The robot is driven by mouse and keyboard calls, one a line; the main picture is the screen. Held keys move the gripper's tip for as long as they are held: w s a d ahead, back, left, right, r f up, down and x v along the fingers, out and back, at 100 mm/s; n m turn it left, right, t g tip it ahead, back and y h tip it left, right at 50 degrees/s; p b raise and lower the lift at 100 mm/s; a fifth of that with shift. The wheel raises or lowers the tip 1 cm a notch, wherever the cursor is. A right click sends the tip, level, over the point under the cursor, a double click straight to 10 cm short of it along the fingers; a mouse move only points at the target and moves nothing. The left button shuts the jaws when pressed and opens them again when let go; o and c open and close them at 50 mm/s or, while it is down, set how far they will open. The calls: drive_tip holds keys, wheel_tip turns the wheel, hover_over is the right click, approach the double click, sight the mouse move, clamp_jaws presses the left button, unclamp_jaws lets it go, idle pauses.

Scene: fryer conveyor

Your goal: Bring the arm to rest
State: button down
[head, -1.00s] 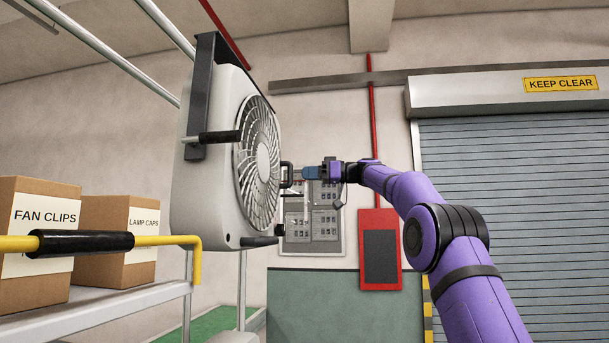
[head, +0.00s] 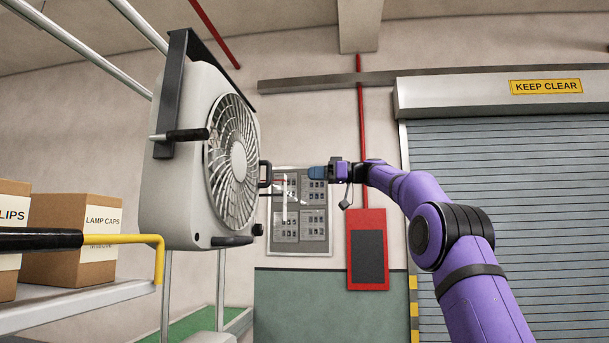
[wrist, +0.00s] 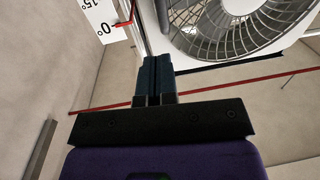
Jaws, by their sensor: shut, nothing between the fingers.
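My gripper (head: 314,173) is at the end of my purple arm, raised in the middle of the head view and pointing left toward the fan. In the wrist view its blue fingers (wrist: 153,78) are together with nothing between them. The white box fan (head: 190,160) hangs from a dark bracket on the left in the head view. The fan's grille (wrist: 230,25) also shows at the top of the wrist view.
A cart with a yellow rail (head: 158,255) holds cardboard boxes (head: 75,240) at the lower left. A grey panel (head: 300,212) and a red box (head: 367,250) are on the back wall. A roller shutter (head: 500,200) is at right. A white angle scale (wrist: 103,20) shows in the wrist view.

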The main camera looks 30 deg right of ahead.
drive_tip(key=shift+w+v, duration=0.2)
drive_tip(key=shift+v, duration=2.5)
drive_tip(key=shift+d, duration=0.1)
drive_tip(key=s+a+f+m+h, duration=0.3)
drive_tip(key=a+m+h, duration=0.1)
drive_tip(key=a, duration=0.7)
drive_tip(key=s+a+f+m+g+h, duration=0.2)
drive_tip(key=s+a+f+m+h, duration=0.25)
drive_tip(key=s+a+f, duration=0.5)
drive_tip(key=s+d+f+m+h, duration=0.1)
drive_tip(key=s+f+m+h, duration=0.1)
drive_tip(key=s+f, duration=1.1)
drive_tip(key=s+d+f+m+g+h, duration=0.1)
drive_tip(key=s+f+h, duration=0.4)
drive_tip(key=s+f, duration=0.9)
drive_tip(key=s+d, duration=0.1)
drive_tip(key=s, duration=0.4)
drive_tip(key=shift+s+d+m+g, duration=0.2)
drive_tip(key=shift+s+m+g, duration=0.05)
drive_tip(key=shift+m+g, duration=0.1)
drive_tip(key=shift+f, duration=0.1)
